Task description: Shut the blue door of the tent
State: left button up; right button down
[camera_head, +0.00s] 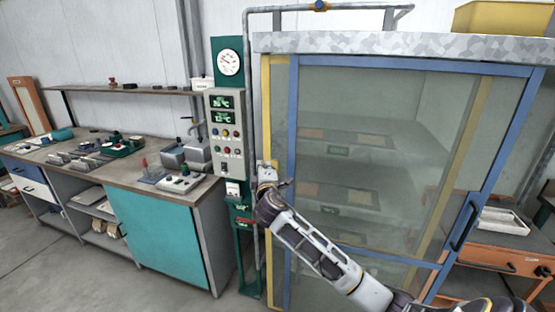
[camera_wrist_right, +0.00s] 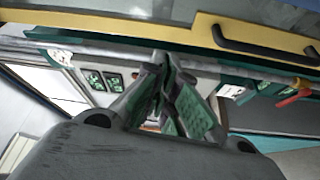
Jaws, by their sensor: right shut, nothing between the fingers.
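The tent's blue door (camera_head: 292,130) is a blue frame around a large clear panel. Its dark handle (camera_head: 463,226) is on its right upright. A yellow frame (camera_head: 266,120) shows as a strip left of the blue frame, and another yellow upright shows through the panel. My right arm reaches leftward across the lower front of the door. My right gripper (camera_head: 272,180) is shut and empty, by the yellow strip at the door's left side. In the right wrist view my gripper (camera_wrist_right: 164,66) is below a yellow bar with a black handle (camera_wrist_right: 262,46). My left gripper is not in view.
A green post with a gauge (camera_head: 229,62) and a control box (camera_head: 226,135) stands close left of my right gripper, beside a grey pipe. A workbench (camera_head: 75,150) is farther left. An orange table with a white tray (camera_head: 503,220) stands at the right.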

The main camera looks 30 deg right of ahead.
jog(key=shift+s+d+f+n+g+h, duration=0.15)
jog(key=shift+s+d+f+g+h, duration=0.15)
jog(key=shift+d, duration=0.25)
jog(key=shift+s+d+f+n+g+h, duration=0.2)
jog(key=shift+s+d+h, duration=0.1)
jog(key=shift+d, duration=0.2)
jog(key=shift+w+d, duration=0.1)
jog(key=shift+w, duration=0.1)
jog(key=shift+p+x, duration=0.95)
jog(key=shift+x, duration=3.9)
jog(key=shift+s+d+p, duration=0.65)
jog(key=shift+s+d, duration=0.7)
jog(key=shift+s, duration=0.2)
jog(key=shift+d, duration=0.1)
